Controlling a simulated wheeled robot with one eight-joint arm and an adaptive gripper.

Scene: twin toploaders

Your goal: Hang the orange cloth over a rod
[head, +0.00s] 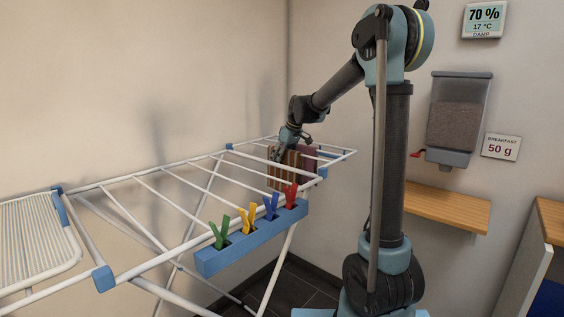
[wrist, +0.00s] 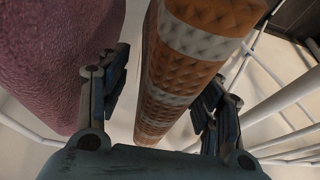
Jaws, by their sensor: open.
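The orange cloth (wrist: 190,75) has pale bands and a quilted weave. In the wrist view it runs as a narrow hanging shape between the two fingers of my gripper (wrist: 166,75). The fingers stand apart on either side of it; whether either touches it I cannot tell. In the head view the orange cloth (head: 277,174) hangs at the far end of the white drying rack (head: 200,157), below my gripper (head: 292,141), which partly hides its top. The rack's white rods run across its frame. How the cloth lies over a rod is not clear.
A purple cloth (wrist: 55,50) hangs close by my gripper's left finger; it also shows in the head view (head: 308,158). A blue holder (head: 250,240) with green, yellow, blue and red pegs sits on the rack's near side. Several rods in the rack's middle are bare.

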